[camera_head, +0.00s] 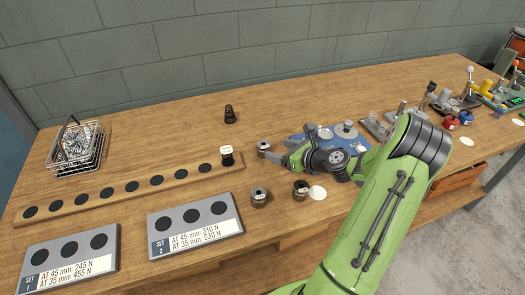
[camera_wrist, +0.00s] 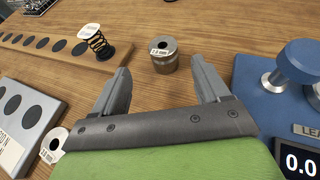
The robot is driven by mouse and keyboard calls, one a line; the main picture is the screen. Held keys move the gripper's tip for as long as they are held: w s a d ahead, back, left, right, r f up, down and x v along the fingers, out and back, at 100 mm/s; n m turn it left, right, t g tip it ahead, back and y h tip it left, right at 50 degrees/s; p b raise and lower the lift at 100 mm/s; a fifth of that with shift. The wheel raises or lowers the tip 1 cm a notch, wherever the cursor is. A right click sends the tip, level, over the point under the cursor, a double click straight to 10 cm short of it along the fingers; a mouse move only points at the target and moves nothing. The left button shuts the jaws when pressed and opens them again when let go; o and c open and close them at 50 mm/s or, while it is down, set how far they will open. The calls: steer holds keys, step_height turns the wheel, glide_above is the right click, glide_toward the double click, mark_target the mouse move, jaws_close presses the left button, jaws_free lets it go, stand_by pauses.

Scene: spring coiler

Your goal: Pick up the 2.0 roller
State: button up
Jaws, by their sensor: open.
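A short steel roller (camera_wrist: 164,62) with a hole in its top and a white label stands upright just ahead of my gripper (camera_wrist: 160,70), between the lines of its two fingers. The label seems to start with 2, but I cannot read it surely. In the head view this roller (camera_head: 263,148) stands just left of my gripper (camera_head: 285,152). My gripper is open and empty, low over the table. A second roller (camera_head: 259,197) stands nearer the front; its top shows in the wrist view (camera_wrist: 52,146). A third roller (camera_head: 300,191) stands beside a white disc.
A wooden strip with black spots (camera_head: 110,195) holds a tagged black spring (camera_head: 227,157). Two grey set plates lie in front of it, and a wire basket (camera_head: 57,165) stands at left. A blue device (camera_wrist: 260,100) with a display is close right of my gripper.

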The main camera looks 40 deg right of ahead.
mark_target(266, 146)
steer(key=b+x, duration=0.1)
steer(key=x, duration=0.7)
steer(key=shift+w+d+f+b, duration=0.15)
steer(key=shift+w+f+b, duration=0.1)
steer(key=shift+w+b, duration=0.15)
steer(key=shift+s+r, duration=0.1)
steer(key=shift+s, duration=0.05)
steer(key=shift+r, duration=0.1)
steer(key=c, duration=1.4)
